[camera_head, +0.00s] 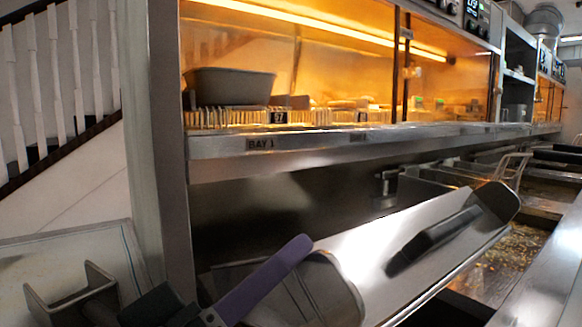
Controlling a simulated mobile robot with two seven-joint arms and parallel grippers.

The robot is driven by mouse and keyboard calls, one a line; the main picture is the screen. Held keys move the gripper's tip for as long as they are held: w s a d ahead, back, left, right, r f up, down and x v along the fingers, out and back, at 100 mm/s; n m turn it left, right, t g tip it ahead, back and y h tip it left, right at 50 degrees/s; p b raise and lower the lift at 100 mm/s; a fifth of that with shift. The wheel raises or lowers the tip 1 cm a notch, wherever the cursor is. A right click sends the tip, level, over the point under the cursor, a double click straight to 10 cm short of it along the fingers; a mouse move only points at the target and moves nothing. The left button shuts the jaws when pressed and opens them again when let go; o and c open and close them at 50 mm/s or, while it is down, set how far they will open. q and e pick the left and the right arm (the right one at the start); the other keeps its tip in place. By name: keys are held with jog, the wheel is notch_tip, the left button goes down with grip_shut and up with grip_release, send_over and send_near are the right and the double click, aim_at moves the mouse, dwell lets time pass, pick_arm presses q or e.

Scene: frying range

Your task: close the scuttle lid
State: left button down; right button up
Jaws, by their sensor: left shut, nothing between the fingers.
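The scuttle lid (370,246) looks to be the bright metal panel in the middle, with a black bar handle (432,242) and a black end piece (498,201). It lies tilted below the heated cabinet. I cannot tell from this view how far open it stands, and the scuttle's inside is hidden. My left gripper (160,304) shows at the bottom left, dark and partly cut off by the picture edge. It is shut and empty, left of the lid and apart from its handle. My right gripper is not in view.
A purple-handled (264,280) metal scoop lies in front of the lid. A heated cabinet (300,142) overhangs the back, with a grey tub (232,86) inside. Fryer pans (503,265) are at the right. A light board (75,250) is at the left.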

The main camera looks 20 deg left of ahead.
pick_arm(q)
jog(key=s+d+f+m+h+b, duration=0.1)
jog(key=f+m+b, duration=0.1)
jog(key=f+b, duration=0.1)
jog(key=s+d+f+m+h+b, duration=0.1)
jog(key=d+f+m+b, duration=0.1)
jog(key=f, duration=0.3)
jog(key=s+d+f+m+h+b, duration=0.1)
jog(key=s+d+f+m+b, duration=0.1)
jog(key=f+m+b, duration=0.1)
jog(key=shift+d+f+g+b, duration=0.2)
jog(key=shift+f+g+b, duration=0.1)
jog(key=shift+f+b, duration=0.4)
jog(key=shift+f+m, duration=0.2)
jog(key=shift+m, duration=0.1)
jog(key=shift+f, duration=0.15)
